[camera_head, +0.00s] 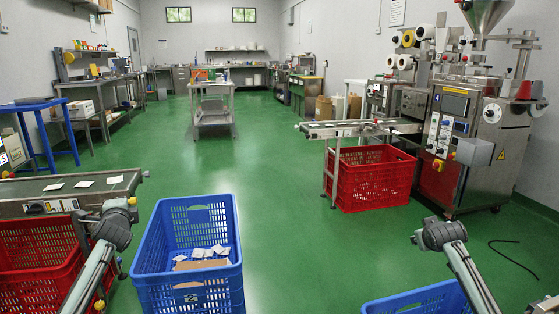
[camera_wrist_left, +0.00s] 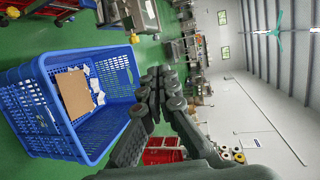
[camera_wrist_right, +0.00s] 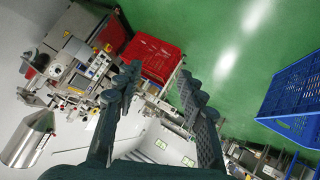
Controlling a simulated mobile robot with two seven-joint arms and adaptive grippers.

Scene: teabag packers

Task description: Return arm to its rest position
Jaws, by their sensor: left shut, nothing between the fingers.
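My left gripper shows in the left wrist view (camera_wrist_left: 162,85) with its dark fingers together and nothing between them. My left arm (camera_head: 112,232) is raised at the left of the head view, beside a blue crate. My right gripper (camera_wrist_right: 159,82) is open and empty in the right wrist view, its fingers well apart over the floor. My right arm (camera_head: 441,236) is raised at the right of the head view. The fingertips of both grippers are hard to make out in the head view.
A blue crate (camera_head: 165,285) holds white packets and brown cardboard. Another blue crate (camera_head: 425,299) stands at bottom right. Red crates stand under the left conveyor (camera_head: 35,190), which carries white packets, and by the packing machine (camera_head: 375,185). The green floor between is clear.

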